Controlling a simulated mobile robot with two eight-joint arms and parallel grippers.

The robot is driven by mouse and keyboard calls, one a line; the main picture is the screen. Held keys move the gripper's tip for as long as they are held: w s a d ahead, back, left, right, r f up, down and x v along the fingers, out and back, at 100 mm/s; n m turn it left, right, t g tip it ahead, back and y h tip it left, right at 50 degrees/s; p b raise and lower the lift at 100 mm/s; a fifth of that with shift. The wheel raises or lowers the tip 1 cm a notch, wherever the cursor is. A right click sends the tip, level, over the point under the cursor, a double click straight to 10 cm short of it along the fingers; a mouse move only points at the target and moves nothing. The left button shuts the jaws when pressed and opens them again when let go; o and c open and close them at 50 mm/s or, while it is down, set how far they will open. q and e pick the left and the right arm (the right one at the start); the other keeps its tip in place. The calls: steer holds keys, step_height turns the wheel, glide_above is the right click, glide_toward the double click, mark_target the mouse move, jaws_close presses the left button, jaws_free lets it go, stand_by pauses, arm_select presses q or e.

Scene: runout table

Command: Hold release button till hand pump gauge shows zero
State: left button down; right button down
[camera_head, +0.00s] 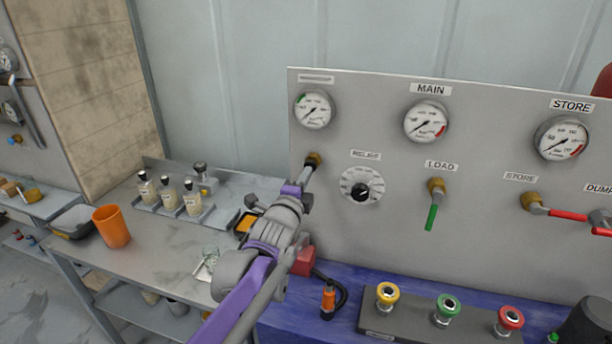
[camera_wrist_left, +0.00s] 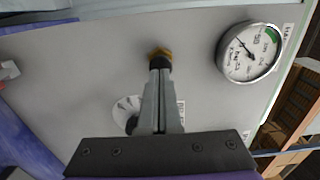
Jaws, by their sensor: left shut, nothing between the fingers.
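The small gauge (camera_head: 313,110) with a green band is at the panel's upper left; its label is unreadable. Its needle points lower left, and its numerals are too small to read surely. It also shows in the left wrist view (camera_wrist_left: 250,52). Below it a brass-collared button (camera_head: 314,157) sticks out from the panel; the collar shows in the wrist view (camera_wrist_left: 159,53). My left gripper (camera_head: 309,169) is shut and empty, its tips (camera_wrist_left: 160,75) at the button's dark front. They appear to touch it; how far it is pressed I cannot tell. My right gripper is out of view.
A round dial with a black knob (camera_head: 361,191) sits just right of my gripper. The MAIN gauge (camera_head: 427,121), STORE gauge (camera_head: 562,138) and green LOAD lever (camera_head: 432,212) are further right. Bottles (camera_head: 169,195) and an orange cup (camera_head: 112,227) stand on the left bench.

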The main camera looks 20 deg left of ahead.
arm_select(q)
steer(key=s, duration=1.2)
steer(key=shift+a+r+b, duration=0.2)
steer(key=shift+a+b, duration=0.05)
steer(key=shift+b, duration=0.1)
steer(key=shift+w, duration=0.15)
steer(key=s+f+n+g, duration=1.2)
steer(key=s+f+n, duration=0.6)
steer(key=s+f, duration=0.7)
step_height(320, 180, down, 2)
steer(key=shift+s+f+y, duration=0.1)
steer(key=shift+s+y, duration=0.1)
steer(key=shift+y, duration=0.1)
